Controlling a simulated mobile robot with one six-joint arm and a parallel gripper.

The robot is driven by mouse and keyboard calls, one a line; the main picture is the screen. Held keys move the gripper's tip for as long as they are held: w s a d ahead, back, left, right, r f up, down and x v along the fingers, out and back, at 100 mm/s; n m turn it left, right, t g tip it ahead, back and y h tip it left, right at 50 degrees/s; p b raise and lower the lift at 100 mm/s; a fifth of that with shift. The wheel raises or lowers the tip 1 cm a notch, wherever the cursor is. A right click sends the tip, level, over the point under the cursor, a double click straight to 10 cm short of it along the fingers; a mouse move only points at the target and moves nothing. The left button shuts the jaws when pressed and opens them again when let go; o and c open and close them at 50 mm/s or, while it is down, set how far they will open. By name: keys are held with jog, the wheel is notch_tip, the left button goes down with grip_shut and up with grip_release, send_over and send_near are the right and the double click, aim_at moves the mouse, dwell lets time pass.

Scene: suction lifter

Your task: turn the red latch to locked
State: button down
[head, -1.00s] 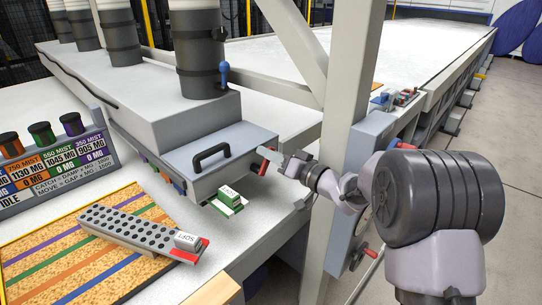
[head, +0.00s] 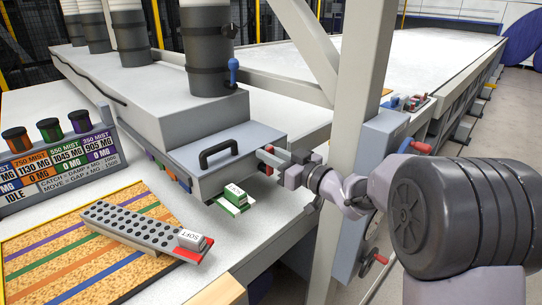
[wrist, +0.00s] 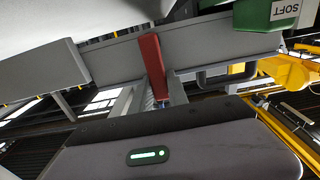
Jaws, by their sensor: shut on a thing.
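The red latch (head: 268,150) is a short red bar at the front right end of the grey box (head: 240,140) with the black handle. My gripper (head: 273,158) is at that corner, with its grey fingers around the latch, shut on it. In the wrist view the red latch (wrist: 152,66) runs up and down between the grey finger parts. Its pivot and any lock mark cannot be made out.
A green block marked SOFT (head: 235,193) sits just below the box front, near my gripper. A pale frame post (head: 352,150) stands close behind my arm.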

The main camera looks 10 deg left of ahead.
dwell(0.4)
jog(key=c, duration=1.3)
grip_release()
jog(key=p+v, duration=0.4)
jog(key=v, duration=1.3)
jog(key=shift+s+d, duration=0.15)
jog(key=shift+s, duration=0.1)
jog(key=shift+f, duration=0.1)
